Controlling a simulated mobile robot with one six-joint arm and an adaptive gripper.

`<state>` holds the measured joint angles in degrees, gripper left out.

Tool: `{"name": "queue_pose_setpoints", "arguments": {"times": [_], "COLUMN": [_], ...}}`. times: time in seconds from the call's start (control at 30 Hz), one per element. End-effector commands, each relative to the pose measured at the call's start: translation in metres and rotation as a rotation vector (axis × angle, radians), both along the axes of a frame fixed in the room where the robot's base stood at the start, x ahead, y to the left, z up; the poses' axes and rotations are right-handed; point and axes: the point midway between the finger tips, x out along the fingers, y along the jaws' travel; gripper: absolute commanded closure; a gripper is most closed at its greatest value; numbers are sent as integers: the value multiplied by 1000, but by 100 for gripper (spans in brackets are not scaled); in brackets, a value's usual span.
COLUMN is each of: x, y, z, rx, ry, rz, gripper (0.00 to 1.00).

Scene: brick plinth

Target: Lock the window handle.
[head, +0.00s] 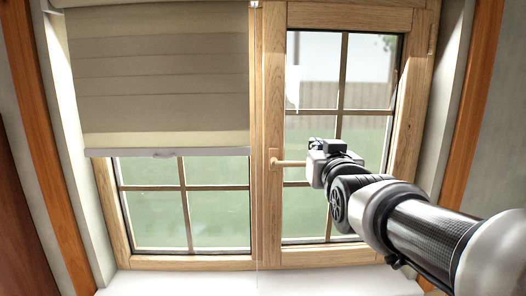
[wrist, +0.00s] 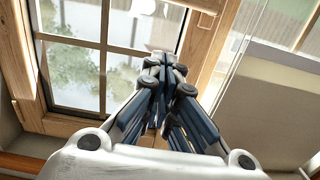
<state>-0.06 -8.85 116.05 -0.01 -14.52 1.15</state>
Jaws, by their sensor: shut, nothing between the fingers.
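The window handle (head: 288,163) is a light, wood-coloured lever on the middle upright of the wooden frame in the head view. It lies level and points right from its mount. My gripper (head: 318,162) is at the handle's free right end, in front of the right sash. It overlaps that end in the picture, and I cannot tell if they touch. In the wrist view my gripper (wrist: 165,62) has its dark fingers together, with nothing seen held.
The right sash (head: 418,70) looks closed in its frame. A beige roller blind (head: 160,75) covers the upper left window, with its pale bottom bar (head: 190,153) left of the handle. A white sill (head: 190,283) runs below. A thin cord (head: 258,210) hangs beside the middle upright.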

Motion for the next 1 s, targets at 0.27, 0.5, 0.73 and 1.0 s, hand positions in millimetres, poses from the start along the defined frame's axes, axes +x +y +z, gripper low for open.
{"name": "queue_pose_setpoints", "arguments": {"times": [0.27,0.5,0.73,1.0], "x": [13,61,103,107], "y": [0,0,0,1], "z": [-1,-3,-10,-41], "rx": [0,0,0,0], "ry": [4,5,6,3], "rz": [0,0,0,0], "gripper": [100,100,100,100]}}
